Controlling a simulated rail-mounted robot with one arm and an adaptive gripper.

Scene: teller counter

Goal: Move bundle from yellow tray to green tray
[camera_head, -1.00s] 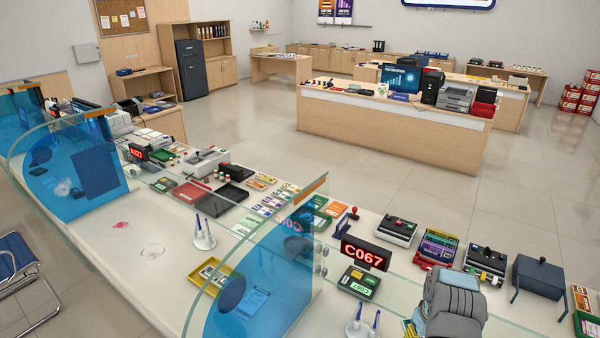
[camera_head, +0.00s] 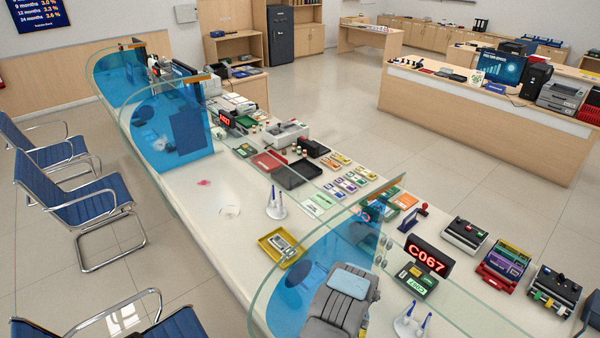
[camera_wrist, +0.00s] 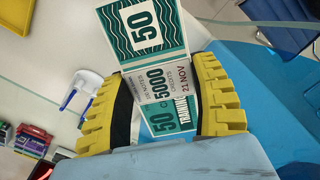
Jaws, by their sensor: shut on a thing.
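My gripper (camera_wrist: 162,95) is shut on a bundle (camera_wrist: 170,82) in the wrist view. The bundle is teal and white, with a patterned end marked 50 and a pale printed band, and is clamped between the two ribbed yellow fingers.
A curved glass divider (camera_head: 292,289) stands close beside my wrist. A white pen stand (camera_head: 276,207) is behind the yellow tray. A C067 display (camera_head: 428,257) and several loaded racks stand to the right. Chairs (camera_head: 90,200) are left of the counter.

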